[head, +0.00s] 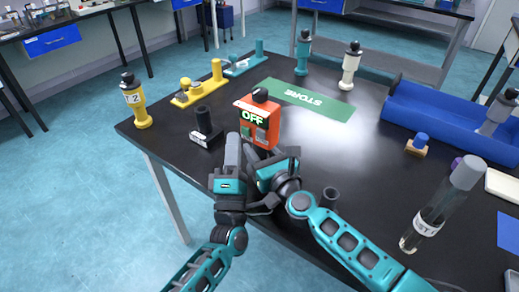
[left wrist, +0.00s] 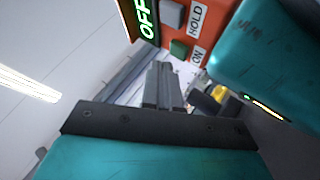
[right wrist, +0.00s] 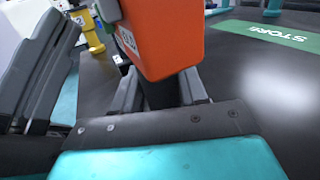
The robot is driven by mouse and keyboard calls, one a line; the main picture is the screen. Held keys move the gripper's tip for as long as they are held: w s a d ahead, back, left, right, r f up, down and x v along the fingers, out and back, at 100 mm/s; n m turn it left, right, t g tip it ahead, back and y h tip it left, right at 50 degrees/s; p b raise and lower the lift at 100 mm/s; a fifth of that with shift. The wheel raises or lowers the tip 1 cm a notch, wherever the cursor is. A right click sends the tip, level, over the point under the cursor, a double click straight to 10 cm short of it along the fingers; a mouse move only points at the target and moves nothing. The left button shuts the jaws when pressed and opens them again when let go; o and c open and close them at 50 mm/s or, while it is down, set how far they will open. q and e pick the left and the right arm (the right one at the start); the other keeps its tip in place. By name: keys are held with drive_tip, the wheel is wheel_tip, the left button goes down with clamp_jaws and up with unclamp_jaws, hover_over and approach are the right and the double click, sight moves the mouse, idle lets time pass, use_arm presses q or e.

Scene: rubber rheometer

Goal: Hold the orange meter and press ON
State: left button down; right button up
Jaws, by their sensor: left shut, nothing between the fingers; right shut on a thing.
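The orange meter (head: 258,121) is upright above the near left part of the black table, with its display reading OFF. My right gripper (right wrist: 165,92) is shut on the meter's dark lower part, below the orange body (right wrist: 160,35). My left gripper (head: 232,145) is shut and empty, close in front of the meter's face. In the left wrist view its closed fingertips (left wrist: 163,75) point toward the meter's lower face. The green button (left wrist: 178,48) beside the ON label (left wrist: 197,56) shows just beyond the fingertips; I cannot tell whether they touch it. A grey button (left wrist: 172,14) is by the HOLD label.
A black holder (head: 205,130) stands left of the meter, with a yellow-and-black T2 piece (head: 133,100) at the table's left edge. A green STORE mat (head: 310,100) lies behind. A labelled tube (head: 442,205) and blue tray (head: 440,115) are at the right.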

use_arm(q)
drive_tip(key=shift+w+d, duration=0.15)
idle(0.4)
drive_tip(key=shift+w+d, duration=0.15)
drive_tip(key=shift+w, duration=0.1)
drive_tip(key=shift+w+d, duration=0.15)
drive_tip(key=shift+d, duration=0.05)
idle(0.4)
